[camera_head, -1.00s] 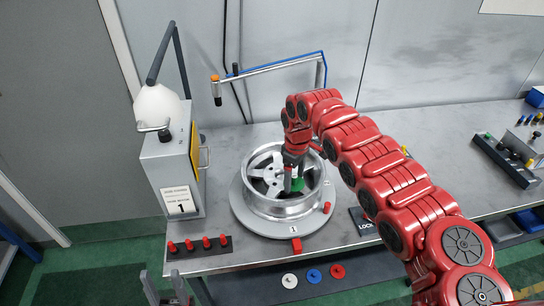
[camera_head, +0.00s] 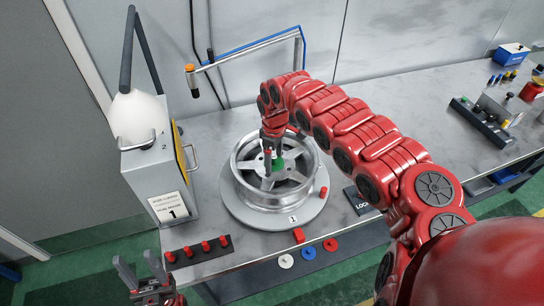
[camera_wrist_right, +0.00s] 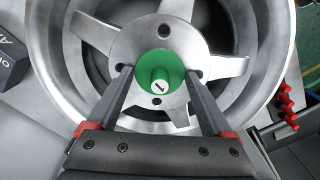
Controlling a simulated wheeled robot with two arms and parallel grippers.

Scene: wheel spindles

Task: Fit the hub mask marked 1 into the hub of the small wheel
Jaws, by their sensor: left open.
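The small wheel (camera_head: 241,181) is a silver spoked wheel lying flat on a round grey plate (camera_head: 234,208) marked 1. The green hub mask (camera_wrist_right: 147,76), with a 1 on its raised knob, sits over the middle of the hub (camera_wrist_right: 165,45) in the right wrist view; whether it is fully seated cannot be told. My right gripper (camera_wrist_right: 158,72) points down into the wheel, its fingers spread on either side of the mask with small gaps. In the head view the mask (camera_head: 278,164) is partly hidden by that gripper. My left gripper (camera_head: 136,262) is open and empty at lower left.
A grey machine (camera_head: 153,185) with a white dome stands left of the wheel. A LOCK plate (camera_head: 358,196) lies right.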

